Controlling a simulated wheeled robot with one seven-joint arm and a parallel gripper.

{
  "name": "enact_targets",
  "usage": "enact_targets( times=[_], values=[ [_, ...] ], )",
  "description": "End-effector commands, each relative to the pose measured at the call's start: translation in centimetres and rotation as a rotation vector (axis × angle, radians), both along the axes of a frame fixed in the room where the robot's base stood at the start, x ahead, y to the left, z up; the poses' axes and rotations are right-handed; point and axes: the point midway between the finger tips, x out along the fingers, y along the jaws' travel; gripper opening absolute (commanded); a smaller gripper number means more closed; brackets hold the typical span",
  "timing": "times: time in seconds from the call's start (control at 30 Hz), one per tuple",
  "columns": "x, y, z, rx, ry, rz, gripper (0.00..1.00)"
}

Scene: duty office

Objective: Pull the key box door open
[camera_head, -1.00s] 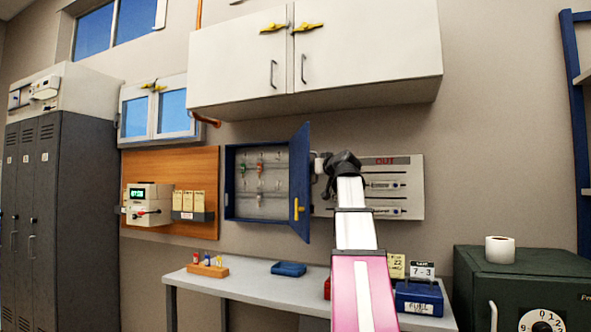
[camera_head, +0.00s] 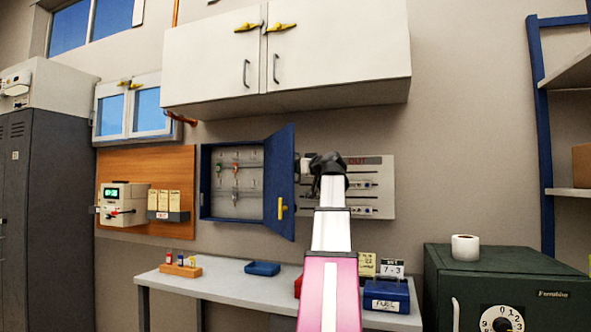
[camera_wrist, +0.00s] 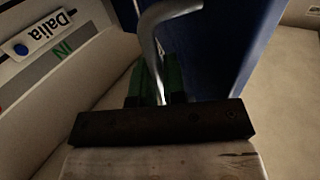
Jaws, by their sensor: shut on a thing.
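The blue key box (camera_head: 232,219) hangs on the wall with its front uncovered, and several keys hang on hooks inside. Its blue door (camera_head: 279,170) stands open, swung out to the right, with its inner face and a yellow latch (camera_head: 281,208) showing. My gripper (camera_head: 304,168) is at the right, outer side of the door, partly hidden by it. In the wrist view, the green fingers of my gripper (camera_wrist: 158,88) are shut on a bent metal handle (camera_wrist: 152,32) beside the blue door (camera_wrist: 222,45).
A white wall board (camera_head: 372,203) is behind my gripper. White cupboards (camera_head: 340,55) hang above. Below, a grey desk (camera_head: 225,285) holds a blue tray (camera_head: 262,268) and a blue box (camera_head: 386,296). A green safe (camera_head: 500,270) stands right.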

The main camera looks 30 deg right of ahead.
Motion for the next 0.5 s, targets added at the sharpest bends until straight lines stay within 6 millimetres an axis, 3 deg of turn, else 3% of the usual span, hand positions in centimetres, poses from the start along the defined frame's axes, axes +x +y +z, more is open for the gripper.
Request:
enact_targets(
  times=[0.3, 0.33, 0.5],
  values=[
    [0.04, 0.01, -0.13, 0.003, 0.003, 0.001, 0.00],
    [0.04, 0.01, -0.13, 0.003, 0.003, 0.001, 0.20],
    [0.04, 0.01, -0.08, 0.002, 0.002, 0.001, 0.20]
  ],
)
